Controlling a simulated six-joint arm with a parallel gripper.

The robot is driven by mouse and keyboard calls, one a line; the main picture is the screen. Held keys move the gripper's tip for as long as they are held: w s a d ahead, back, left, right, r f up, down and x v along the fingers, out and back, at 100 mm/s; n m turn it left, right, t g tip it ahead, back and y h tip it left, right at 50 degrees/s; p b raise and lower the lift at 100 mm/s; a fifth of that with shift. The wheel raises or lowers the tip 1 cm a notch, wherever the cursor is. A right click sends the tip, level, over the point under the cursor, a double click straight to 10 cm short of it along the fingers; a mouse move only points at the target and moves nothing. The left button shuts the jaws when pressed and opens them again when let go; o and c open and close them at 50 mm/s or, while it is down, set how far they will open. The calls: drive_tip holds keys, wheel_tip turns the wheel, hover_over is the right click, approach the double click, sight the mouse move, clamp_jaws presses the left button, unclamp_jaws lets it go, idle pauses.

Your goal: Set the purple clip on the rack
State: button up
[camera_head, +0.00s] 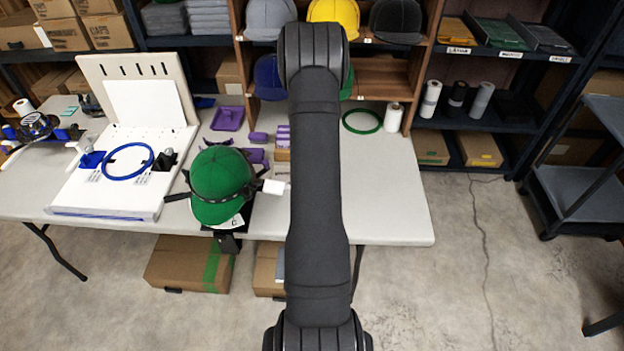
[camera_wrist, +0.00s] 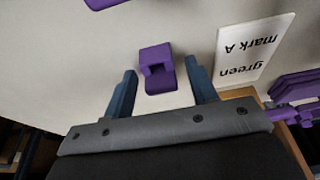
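The purple clip (camera_wrist: 157,68) lies on the pale table, a small block with a notch, in the wrist view. My gripper (camera_wrist: 160,82) is open, with one blue-grey finger on each side of the clip. Gaps show between the clip and both fingers. In the head view a small purple piece (camera_head: 258,137) lies on the table left of my arm; it may be this clip. My arm hides the gripper there. Purple pieces sit on a wooden holder (camera_head: 283,155), also partly seen in the wrist view (camera_wrist: 246,92). I cannot tell whether this is the rack.
A printed card (camera_wrist: 257,48) lies right of the clip. A purple tray (camera_head: 228,118) lies farther left. A green cap (camera_head: 220,172) on a stand is at the table's front. A slotted white board (camera_head: 135,75) stands left.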

drive_tip(key=v, duration=1.2)
drive_tip(key=shift+r, duration=0.2)
drive_tip(key=shift+f, duration=0.1)
drive_tip(key=x, duration=1.2)
drive_tip(key=shift+f, duration=0.15)
drive_tip(key=shift+r, duration=0.2)
